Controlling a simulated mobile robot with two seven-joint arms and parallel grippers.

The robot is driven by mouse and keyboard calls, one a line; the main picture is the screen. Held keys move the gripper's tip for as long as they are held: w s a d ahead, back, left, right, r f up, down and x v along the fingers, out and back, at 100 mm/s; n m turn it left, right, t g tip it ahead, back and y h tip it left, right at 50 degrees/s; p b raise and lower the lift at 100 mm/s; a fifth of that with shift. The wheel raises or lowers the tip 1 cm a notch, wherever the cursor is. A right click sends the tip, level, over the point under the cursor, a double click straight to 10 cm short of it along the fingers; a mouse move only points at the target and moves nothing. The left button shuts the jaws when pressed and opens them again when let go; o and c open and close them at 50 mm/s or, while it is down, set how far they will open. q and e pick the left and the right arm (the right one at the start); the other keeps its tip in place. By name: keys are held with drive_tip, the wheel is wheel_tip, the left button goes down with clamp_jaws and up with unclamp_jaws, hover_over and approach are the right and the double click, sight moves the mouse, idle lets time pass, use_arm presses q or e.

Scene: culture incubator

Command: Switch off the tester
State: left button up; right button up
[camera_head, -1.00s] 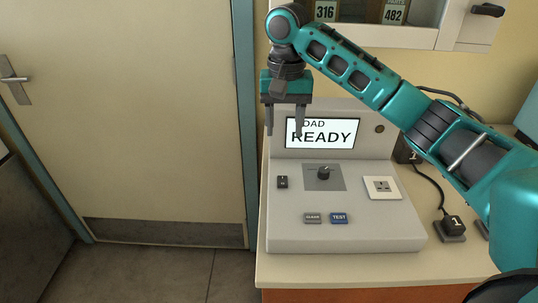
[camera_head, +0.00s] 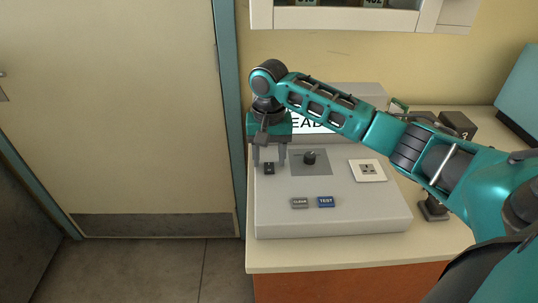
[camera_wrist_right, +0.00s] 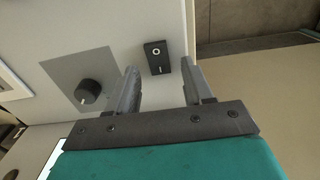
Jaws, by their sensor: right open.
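The tester (camera_head: 335,220) is a grey console on the counter, with a lit screen (camera_head: 308,124) largely hidden behind my right arm. Its small black rocker switch (camera_head: 269,169) is at the left of the panel. The switch also shows in the right wrist view (camera_wrist_right: 156,57), with a white ring mark and a white bar mark. My right gripper (camera_head: 269,160) is open and empty above the switch, pointing down. In the right wrist view its fingers (camera_wrist_right: 160,82) are apart, with the switch ahead between them; I see no contact. My left gripper is not in view.
The panel also carries a black knob (camera_head: 309,158), a socket (camera_head: 367,170), a grey CLEAR button (camera_head: 300,203) and a blue TEST button (camera_head: 326,202). Dark blocks (camera_head: 457,124) stand at the right on the counter (camera_head: 330,257). A door (camera_head: 120,110) is at the left.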

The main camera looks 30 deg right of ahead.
drive_tip(key=shift+f, duration=0.1)
clamp_jaws()
drive_tip(key=shift+s+a+t+h, duration=0.15)
drive_tip(key=shift+s+t+h, duration=0.15)
drive_tip(key=shift+t+h, duration=0.35)
drive_tip(key=shift+t, duration=0.65)
unclamp_jaws()
